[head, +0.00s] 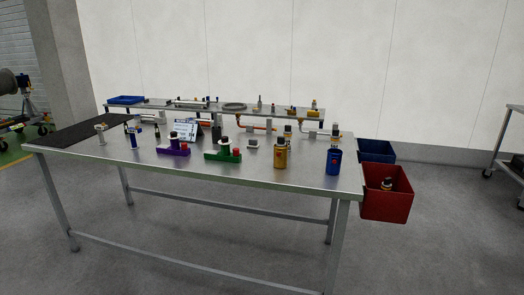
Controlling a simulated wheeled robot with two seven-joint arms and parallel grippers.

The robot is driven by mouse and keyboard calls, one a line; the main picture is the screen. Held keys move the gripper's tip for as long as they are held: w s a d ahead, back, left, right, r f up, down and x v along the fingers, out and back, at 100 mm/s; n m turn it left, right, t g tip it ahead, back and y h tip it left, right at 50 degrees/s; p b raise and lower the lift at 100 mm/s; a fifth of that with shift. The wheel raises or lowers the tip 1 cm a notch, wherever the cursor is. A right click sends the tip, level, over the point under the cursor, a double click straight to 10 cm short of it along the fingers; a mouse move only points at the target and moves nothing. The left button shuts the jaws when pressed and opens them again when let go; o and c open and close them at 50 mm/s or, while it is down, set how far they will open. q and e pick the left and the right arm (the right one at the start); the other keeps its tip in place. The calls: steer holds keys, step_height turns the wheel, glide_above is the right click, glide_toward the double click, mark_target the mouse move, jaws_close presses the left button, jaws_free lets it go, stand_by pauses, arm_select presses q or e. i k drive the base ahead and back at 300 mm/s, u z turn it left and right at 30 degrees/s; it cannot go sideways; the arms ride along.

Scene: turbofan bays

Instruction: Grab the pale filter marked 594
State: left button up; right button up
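No marking 594 can be read at this distance, and I cannot tell which item is the pale filter. Small pale pieces stand on the metal table (230,174). One is an upright pale piece (101,134) at the left by the black mat. Another is a small light grey piece (253,144) right of the middle. A white and blue upright piece (134,138) stands near the left. Neither of my grippers is in view.
A black mat (75,134) lies left. A red bin (388,205) and blue bin (377,150) are at the right.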

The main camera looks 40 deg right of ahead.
mark_target(335, 136)
steer(key=u, duration=0.5)
steer(key=i, duration=0.8)
steer(key=z, duration=0.6)
steer(key=i, duration=1.5)
steer(key=z, duration=1.75)
steer(key=i, duration=0.55)
steer(key=z, duration=0.55)
